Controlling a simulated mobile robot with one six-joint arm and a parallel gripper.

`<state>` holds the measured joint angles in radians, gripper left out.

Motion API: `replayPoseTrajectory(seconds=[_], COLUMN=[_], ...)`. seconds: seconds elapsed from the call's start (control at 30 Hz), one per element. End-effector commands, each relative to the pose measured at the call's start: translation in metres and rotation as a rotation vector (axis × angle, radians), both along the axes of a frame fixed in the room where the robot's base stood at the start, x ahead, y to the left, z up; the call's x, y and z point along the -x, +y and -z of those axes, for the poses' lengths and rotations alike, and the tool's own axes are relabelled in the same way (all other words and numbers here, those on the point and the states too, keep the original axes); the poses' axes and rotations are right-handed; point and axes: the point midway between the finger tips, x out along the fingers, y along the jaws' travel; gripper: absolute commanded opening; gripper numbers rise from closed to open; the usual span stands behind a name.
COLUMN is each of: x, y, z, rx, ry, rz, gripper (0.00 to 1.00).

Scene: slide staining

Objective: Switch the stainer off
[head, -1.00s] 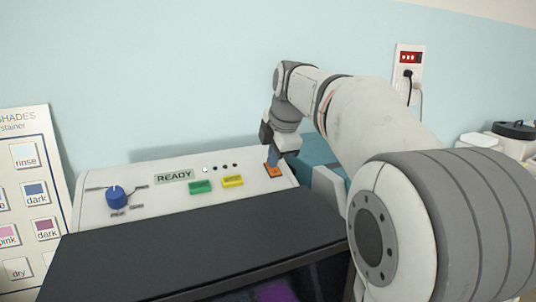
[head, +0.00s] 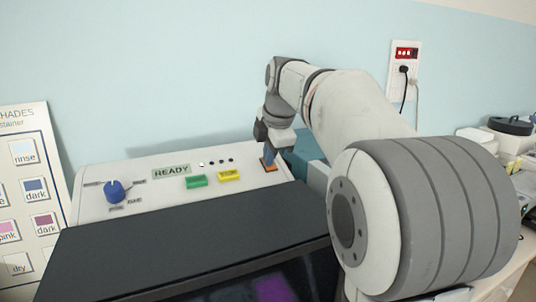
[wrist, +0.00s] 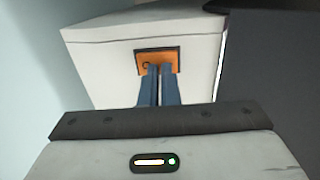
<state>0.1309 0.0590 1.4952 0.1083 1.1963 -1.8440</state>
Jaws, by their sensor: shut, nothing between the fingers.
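The stainer is a white machine with a sloped control panel (head: 145,205) and a dark front lid (head: 180,245). My gripper (head: 268,162) is shut and empty, pointing down at the switch. In the wrist view its blue fingertips (wrist: 160,68) overlap the lower middle of the switch. I cannot tell whether they touch it. The fingers hide part of the switch.
A blue knob (head: 114,191), a green button (head: 196,181) and a yellow button (head: 229,175) are on the panel. A shades chart (head: 25,200) stands at left. A wall socket (head: 404,70) with a plugged cord is at right.

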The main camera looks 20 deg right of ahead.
Motion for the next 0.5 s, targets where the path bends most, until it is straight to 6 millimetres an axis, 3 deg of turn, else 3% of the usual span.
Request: replayPoseTrajectory(seconds=[0.03,0.27,0.37,0.5], x=[0.001,0.001,0.003,0.010], y=[0.001,0.000,0.000,-0.001], z=[0.009,0.007,-0.001,-0.027], rx=[-0.004,-0.003,-0.002,-0.002], ry=[0.020,0.019,0.016,0.007], rz=[-0.002,0.000,-0.001,-0.001], gripper=[0.00,0.00,0.00,0.00])
